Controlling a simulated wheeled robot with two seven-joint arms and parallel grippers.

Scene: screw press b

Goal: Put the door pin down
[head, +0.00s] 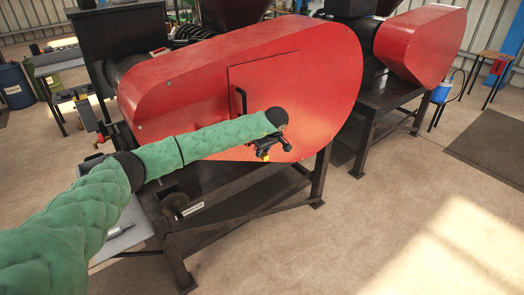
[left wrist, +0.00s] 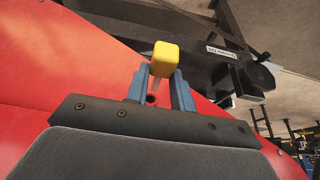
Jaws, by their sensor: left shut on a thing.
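My left gripper (head: 265,153) is in front of the lower right part of the red cover (head: 330,75) of the press. A small dark round hole shows in the red surface behind the fingers. I cannot tell whether the pin touches the cover. The door panel (head: 262,85) with a black handle (head: 241,101) lies flat against the cover. My right gripper is not in view.
The press stands on a dark steel frame (head: 319,178). A second red press (head: 425,45) is at the right. The floor at the lower right is clear.

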